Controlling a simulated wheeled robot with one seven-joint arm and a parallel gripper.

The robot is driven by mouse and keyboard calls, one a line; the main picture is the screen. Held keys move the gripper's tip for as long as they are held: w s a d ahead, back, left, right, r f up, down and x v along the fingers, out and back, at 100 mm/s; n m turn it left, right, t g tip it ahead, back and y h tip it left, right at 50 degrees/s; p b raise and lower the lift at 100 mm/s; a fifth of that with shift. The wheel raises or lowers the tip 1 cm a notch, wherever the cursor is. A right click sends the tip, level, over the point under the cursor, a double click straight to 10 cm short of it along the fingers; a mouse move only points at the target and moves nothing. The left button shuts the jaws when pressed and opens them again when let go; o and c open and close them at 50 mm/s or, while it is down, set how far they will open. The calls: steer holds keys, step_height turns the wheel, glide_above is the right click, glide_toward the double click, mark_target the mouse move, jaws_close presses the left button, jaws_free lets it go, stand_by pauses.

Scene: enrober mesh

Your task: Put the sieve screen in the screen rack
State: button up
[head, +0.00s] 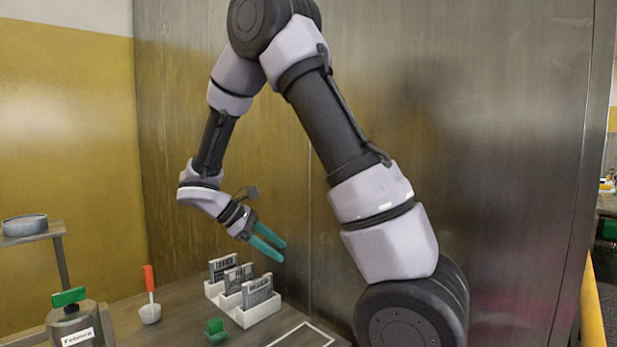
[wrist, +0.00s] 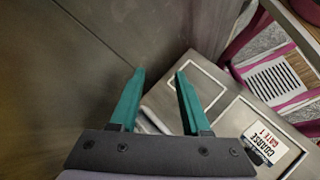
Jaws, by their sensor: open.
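My gripper (head: 281,252) is raised above the table in the head view, with two teal fingers apart and nothing between them. In the wrist view the open fingers (wrist: 159,74) point toward grey metal surfaces. A white rack (head: 262,312) stands on the table below my gripper, with several upright grey lettered panels (head: 258,291) in it. It appears to be the screen rack. A round, shallow grey ring (head: 25,226) lies on a raised stand at the far left. I cannot tell whether the ring or a panel is the sieve screen.
A white cup with a red-handled tool (head: 150,296), a small green block (head: 215,331) and a labelled canister with a green top (head: 75,325) stand on the table. A metal wall rises behind. A white "COARSE GATE 1" label (wrist: 265,143) shows in the wrist view.

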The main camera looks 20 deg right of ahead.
steer(key=s+d+r+m+t+y, duration=0.1)
steer(key=s+r+m+t+y, duration=0.3)
steer(key=s+r+m, duration=0.3)
steer(key=s+d+r+m+t+y, duration=0.1)
steer(key=s+r+m+t+y, duration=0.3)
steer(key=s+r+m+y, duration=0.3)
step_height(320, 180, up, 6)
steer(key=shift+s+d+f+m+t+y, duration=0.25)
steer(key=shift+s+d+m+t+y, duration=0.15)
steer(key=shift+m, duration=0.3)
